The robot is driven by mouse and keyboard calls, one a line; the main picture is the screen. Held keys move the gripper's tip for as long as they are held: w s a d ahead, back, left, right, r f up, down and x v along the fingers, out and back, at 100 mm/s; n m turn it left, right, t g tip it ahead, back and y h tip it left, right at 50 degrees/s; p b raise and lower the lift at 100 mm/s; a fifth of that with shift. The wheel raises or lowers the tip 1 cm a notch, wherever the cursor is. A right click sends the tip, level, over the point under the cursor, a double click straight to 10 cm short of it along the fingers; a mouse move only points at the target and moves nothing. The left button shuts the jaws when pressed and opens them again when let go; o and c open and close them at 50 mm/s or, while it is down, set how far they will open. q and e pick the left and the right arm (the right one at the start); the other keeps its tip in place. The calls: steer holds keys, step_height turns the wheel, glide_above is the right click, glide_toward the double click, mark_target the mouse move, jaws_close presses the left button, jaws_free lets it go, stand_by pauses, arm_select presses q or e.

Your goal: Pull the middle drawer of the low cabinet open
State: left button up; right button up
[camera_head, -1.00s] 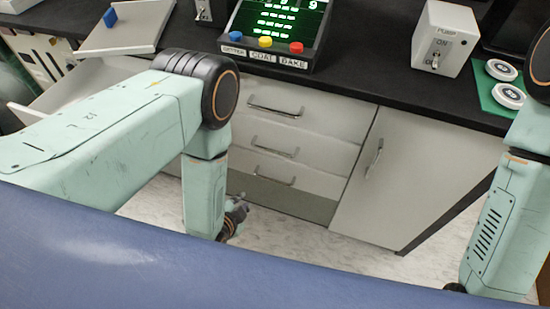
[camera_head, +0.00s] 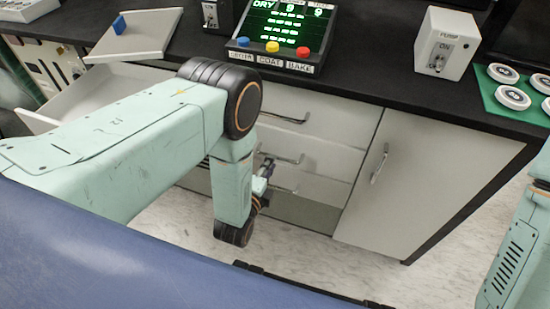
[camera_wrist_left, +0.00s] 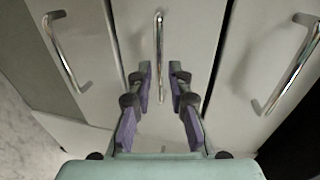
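The low cabinet (camera_head: 330,135) has three stacked drawers with metal bar handles. The middle drawer (camera_head: 322,160) looks shut; its handle (camera_head: 290,159) is partly hidden by my left gripper (camera_head: 266,168). In the left wrist view, the middle handle (camera_wrist_left: 159,50) lies straight ahead, between the lines of the two fingers. The left gripper (camera_wrist_left: 160,72) is open and empty there, pointing at the drawer front. I cannot tell whether the fingertips straddle the handle or stop short of it. The bottom handle (camera_wrist_left: 67,52) is to the left and the top handle (camera_wrist_left: 293,65) to the right. My right gripper is out of view.
A cabinet door (camera_head: 425,175) with a vertical handle stands right of the drawers. The black countertop (camera_head: 370,85) overhangs above, with a control panel (camera_head: 280,35) and a switch box (camera_head: 442,45). An open drawer (camera_head: 85,98) sticks out at the left. Pale floor (camera_head: 330,260) lies below.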

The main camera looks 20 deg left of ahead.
arm_select(q)
steer(key=shift+b+x, duration=0.65)
steer(key=shift+x, duration=1.7)
jaws_close()
